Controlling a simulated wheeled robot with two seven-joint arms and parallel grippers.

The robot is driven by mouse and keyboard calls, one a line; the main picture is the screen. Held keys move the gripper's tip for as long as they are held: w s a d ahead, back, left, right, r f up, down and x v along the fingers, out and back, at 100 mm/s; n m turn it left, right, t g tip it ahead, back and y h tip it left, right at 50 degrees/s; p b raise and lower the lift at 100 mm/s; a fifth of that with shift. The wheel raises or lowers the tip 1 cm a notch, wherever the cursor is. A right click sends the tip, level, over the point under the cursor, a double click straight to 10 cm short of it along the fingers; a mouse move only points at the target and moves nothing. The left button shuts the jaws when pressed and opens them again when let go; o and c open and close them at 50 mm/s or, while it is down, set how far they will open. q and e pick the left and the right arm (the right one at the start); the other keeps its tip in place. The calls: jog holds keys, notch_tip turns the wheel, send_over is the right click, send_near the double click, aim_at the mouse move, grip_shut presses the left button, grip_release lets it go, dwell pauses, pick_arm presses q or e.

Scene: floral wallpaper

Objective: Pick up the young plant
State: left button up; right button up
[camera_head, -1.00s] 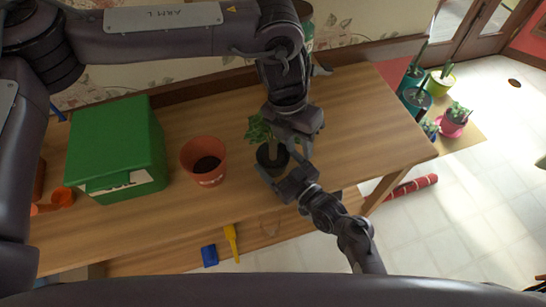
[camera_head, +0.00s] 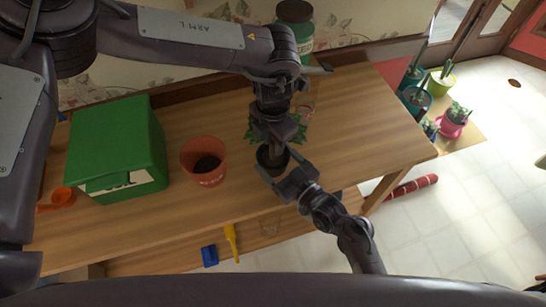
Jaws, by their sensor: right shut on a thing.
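The young plant (camera_head: 300,131) has green leaves and stands in a small dark pot (camera_head: 266,158) on the wooden table. My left gripper (camera_head: 272,148) points down from above, right over the plant, and hides most of its leaves and stem. Its fingertips are hidden, so I cannot tell whether it is open or touching the stem. My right gripper (camera_head: 280,172) comes in from the front and is shut on the dark pot.
An orange-brown pot of soil (camera_head: 205,148) stands left of the plant. A green box (camera_head: 116,140) is farther left, with an orange scoop (camera_head: 62,196) beside it. A green jar (camera_head: 297,28) stands behind my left arm. The table's right side (camera_head: 370,120) is clear.

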aim_at(273, 150)
pick_arm(q)
notch_tip(273, 150, down, 4)
jog(key=shift+w, duration=0.15)
grip_shut()
notch_tip(273, 150, up, 10)
jog(key=shift+r, duration=0.1)
pick_arm(e)
jog(key=o, duration=1)
jog(key=v, duration=1.2)
